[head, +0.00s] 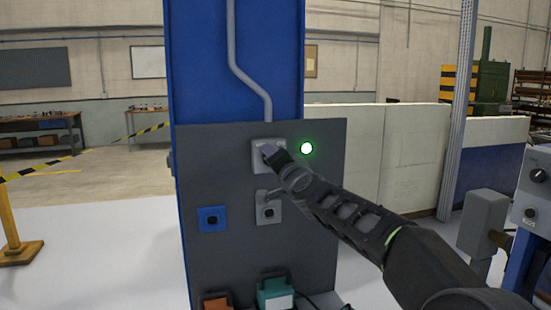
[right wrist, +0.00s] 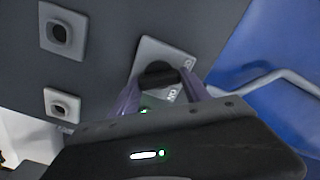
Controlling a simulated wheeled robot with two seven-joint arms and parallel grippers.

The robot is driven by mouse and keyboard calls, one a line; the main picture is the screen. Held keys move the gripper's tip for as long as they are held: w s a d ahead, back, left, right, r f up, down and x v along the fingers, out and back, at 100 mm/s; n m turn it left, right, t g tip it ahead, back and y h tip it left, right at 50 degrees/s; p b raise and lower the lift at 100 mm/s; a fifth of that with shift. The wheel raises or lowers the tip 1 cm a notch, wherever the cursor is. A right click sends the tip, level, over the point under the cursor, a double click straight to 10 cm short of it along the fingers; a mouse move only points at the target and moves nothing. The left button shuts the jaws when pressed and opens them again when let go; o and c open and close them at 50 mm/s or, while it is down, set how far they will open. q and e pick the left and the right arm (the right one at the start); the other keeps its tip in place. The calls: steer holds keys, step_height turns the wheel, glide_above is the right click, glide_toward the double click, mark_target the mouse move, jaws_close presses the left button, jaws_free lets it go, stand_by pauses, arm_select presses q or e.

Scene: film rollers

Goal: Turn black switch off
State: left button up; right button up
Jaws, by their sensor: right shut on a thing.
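The black switch (right wrist: 158,75) sits on a light grey plate (right wrist: 150,50) with printed lettering, on a dark grey panel. In the head view the plate (head: 256,164) is near the panel's top, and my gripper hides most of the switch. My right gripper (head: 271,153) reaches in from the lower right. In the right wrist view its two purple fingers (right wrist: 161,84) are on either side of the black switch, shut on it. The lettering is too blurred to read for sure. My left gripper is not in view.
A lit green lamp (head: 307,148) is right of the plate. Below are a blue switch box (head: 212,219) and a grey one (head: 268,208). Orange (head: 217,304) and teal (head: 275,294) boxes sit at the panel's foot. A grey control box (head: 532,184) stands far right.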

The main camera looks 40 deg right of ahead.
steer(key=shift+n, duration=1)
steer(key=shift+f, duration=0.1)
steer(key=o, duration=1.4)
steer(key=v, duration=0.7)
steer(key=shift+s+a+p, duration=0.15)
steer(key=shift+s+p, duration=0.25)
